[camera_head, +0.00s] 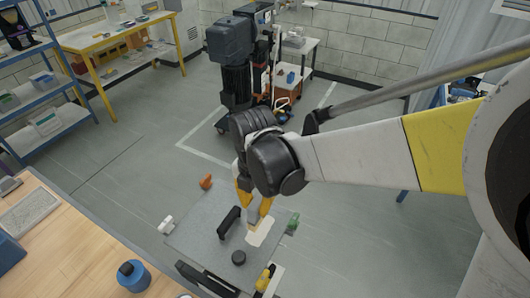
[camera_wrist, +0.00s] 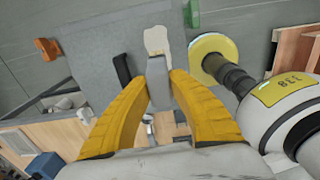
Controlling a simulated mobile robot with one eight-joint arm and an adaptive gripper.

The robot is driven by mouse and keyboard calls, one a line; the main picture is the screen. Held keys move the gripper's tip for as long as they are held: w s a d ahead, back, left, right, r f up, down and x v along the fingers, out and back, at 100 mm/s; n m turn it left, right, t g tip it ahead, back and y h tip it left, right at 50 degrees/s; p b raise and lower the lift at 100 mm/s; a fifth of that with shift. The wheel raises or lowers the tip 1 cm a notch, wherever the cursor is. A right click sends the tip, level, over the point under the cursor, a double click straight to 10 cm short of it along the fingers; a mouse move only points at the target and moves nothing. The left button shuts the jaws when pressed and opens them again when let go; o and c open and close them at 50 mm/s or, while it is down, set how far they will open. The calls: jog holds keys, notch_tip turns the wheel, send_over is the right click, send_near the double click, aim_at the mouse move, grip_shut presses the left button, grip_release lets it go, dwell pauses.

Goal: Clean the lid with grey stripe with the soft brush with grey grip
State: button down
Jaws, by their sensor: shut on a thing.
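My gripper (camera_head: 254,207) points down over a flat grey lid (camera_head: 196,237) with a black handle (camera_head: 229,222). Its yellow fingers are shut on the grey grip of the soft brush (camera_head: 253,216). The pale brush end (camera_head: 261,232) points toward the lid and overlaps it in the picture; I cannot tell whether it touches. In the wrist view, the grey grip (camera_wrist: 159,84) sits between the fingertips, with the pale end (camera_wrist: 157,40) beyond it. The lid (camera_wrist: 101,40) also shows there. I cannot make out a grey stripe on the lid.
Around the lid are an orange knob (camera_head: 205,181), a green one (camera_head: 292,222) and a white one (camera_head: 166,226). A wooden table (camera_head: 75,255) with a blue container (camera_head: 133,276) stands at lower left. Open floor lies behind.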

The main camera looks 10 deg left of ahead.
jog(key=shift+f+b, duration=2.3)
jog(key=shift+f, duration=0.5)
jog(key=c, duration=1.9)
grip_release()
jog(key=shift+c, duration=0.2)
grip_shut()
jog(key=shift+f+b, duration=0.4)
jog(key=shift+f, duration=0.05)
jog(key=shift+f+b, duration=0.25)
jog(key=shift+b, duration=0.05)
